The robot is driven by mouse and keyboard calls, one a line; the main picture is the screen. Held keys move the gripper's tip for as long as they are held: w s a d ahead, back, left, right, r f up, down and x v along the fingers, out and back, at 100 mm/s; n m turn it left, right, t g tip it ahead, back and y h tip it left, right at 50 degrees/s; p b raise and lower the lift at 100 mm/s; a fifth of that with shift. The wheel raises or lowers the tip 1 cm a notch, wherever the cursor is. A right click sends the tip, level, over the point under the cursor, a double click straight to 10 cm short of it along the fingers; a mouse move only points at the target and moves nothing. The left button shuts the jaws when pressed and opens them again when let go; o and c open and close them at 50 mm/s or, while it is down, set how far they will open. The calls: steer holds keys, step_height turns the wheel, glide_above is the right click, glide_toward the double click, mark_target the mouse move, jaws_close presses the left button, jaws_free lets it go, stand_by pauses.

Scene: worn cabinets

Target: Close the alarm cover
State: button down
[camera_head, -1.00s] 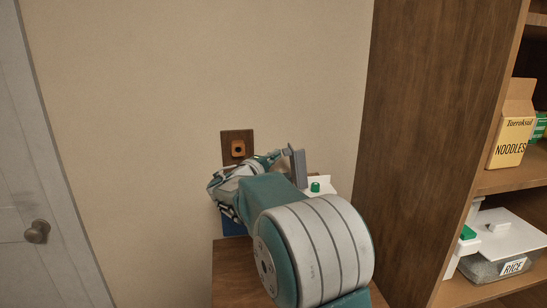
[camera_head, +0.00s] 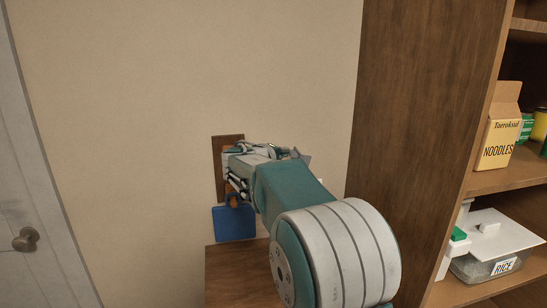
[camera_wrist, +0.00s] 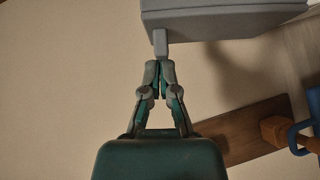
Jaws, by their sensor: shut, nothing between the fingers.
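In the wrist view my gripper (camera_wrist: 160,66) is shut and empty. Its fingertips meet just below a short grey tab on a grey box-like piece (camera_wrist: 225,14), which looks like the alarm cover. Tip and tab touch or nearly touch; I cannot tell which. In the head view my arm and wrist hide the fingertips and most of the alarm. Only a grey edge shows beside the wrist, so how far open the cover stands cannot be seen.
A wooden plaque (camera_head: 219,178) on the wall carries an orange peg (camera_head: 233,201) with a blue item (camera_head: 234,223) hanging from it. A brown cabinet side (camera_head: 415,110) stands right of my arm. Shelves with a noodles box (camera_head: 498,143) are farther right.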

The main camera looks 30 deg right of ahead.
steer(key=shift+s+d+f+m+y, duration=0.5)
steer(key=shift+d+f+m+y, duration=0.65)
steer(key=shift+d, duration=0.9)
steer(key=shift+s+d+f+m+y, duration=0.6)
steer(key=shift+d+f+y, duration=0.35)
steer(key=shift+d+y, duration=0.8)
steer(key=shift+s+d+f+m+y, duration=0.45)
steer(key=shift+d+f+m+y, duration=0.5)
steer(key=shift+d, duration=1.4)
steer(key=w+r+v, duration=0.1)
steer(key=v, duration=1.1)
steer(key=shift+s+r, duration=0.3)
steer(key=shift+a, duration=0.1)
